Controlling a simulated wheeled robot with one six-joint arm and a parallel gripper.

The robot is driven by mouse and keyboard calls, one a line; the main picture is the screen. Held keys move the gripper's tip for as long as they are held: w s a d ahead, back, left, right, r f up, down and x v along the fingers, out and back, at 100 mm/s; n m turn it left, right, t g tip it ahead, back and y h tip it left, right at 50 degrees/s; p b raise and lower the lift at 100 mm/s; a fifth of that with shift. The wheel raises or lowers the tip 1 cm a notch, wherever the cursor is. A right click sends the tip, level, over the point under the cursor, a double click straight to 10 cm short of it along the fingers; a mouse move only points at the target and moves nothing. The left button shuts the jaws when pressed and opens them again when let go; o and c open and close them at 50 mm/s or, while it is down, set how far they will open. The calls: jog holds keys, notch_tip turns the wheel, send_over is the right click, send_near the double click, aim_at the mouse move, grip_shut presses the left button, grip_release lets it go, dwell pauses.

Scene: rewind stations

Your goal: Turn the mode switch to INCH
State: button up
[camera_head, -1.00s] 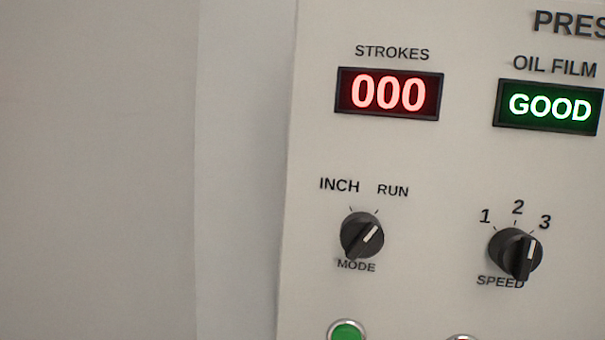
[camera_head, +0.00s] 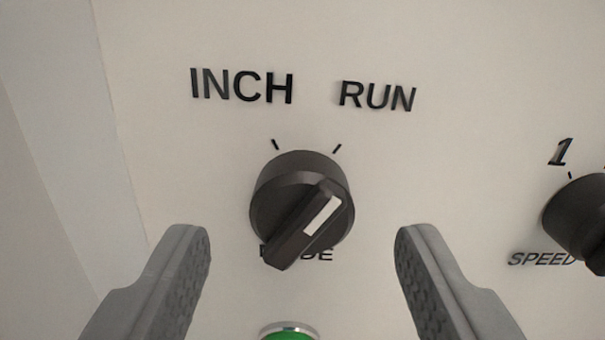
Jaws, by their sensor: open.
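The black mode switch (camera_head: 285,195) is on the pale panel (camera_head: 470,180), below the INCH label (camera_head: 242,87) and the RUN label (camera_head: 377,96). Its white pointer line slants up and to the right, toward the RUN tick. The MODE label (camera_head: 322,255) below it is partly hidden by the knob. My gripper (camera_head: 302,245) is open, with one finger to the lower left of the switch and one to the lower right. Neither finger appears to touch the knob.
The speed switch (camera_head: 575,215) is at the right edge, partly cut off, with its SPEED label beside it. A green button (camera_head: 289,333) in a metal ring is just below the mode switch, between the fingers. The panel's left edge is at the left.

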jog(key=shift+w, duration=1.05)
jog(key=c, duration=1)
jog(key=shift+n, duration=0.4)
jog(key=n, duration=0.5)
jog(key=shift+n, duration=0.3)
jog(key=n, duration=0.5)
jog(key=shift+n, duration=0.3)
